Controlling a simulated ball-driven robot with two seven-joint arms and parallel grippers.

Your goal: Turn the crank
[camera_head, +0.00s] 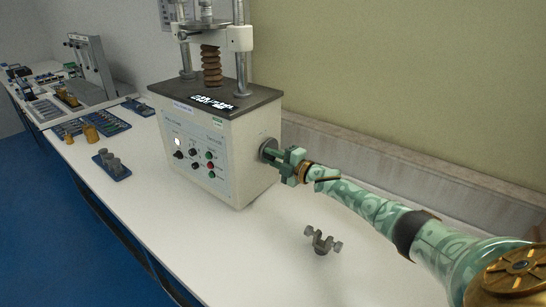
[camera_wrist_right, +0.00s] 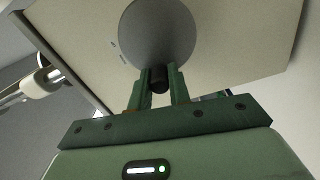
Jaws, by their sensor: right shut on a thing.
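The tester (camera_head: 205,140) is a cream machine with a dark top plate, standing on the white bench. Its crank, a round grey disc (camera_head: 266,146), is on the machine's right side face. In the right wrist view the disc (camera_wrist_right: 158,30) fills the top middle, and a dark knob (camera_wrist_right: 158,80) sticks out from its lower part. My right gripper (camera_head: 272,154) reaches in from the right. Its green fingers are shut on the knob, one on each side. In the head view the fingers hide the knob and part of the disc. My left gripper is not in view.
A grey clamp-like part (camera_head: 321,240) lies on the bench below my right arm. A small blue tray (camera_head: 112,166) with grey pieces and brass weights (camera_head: 91,133) stand left of the tester. Another grey device (camera_head: 92,65) is at the back left.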

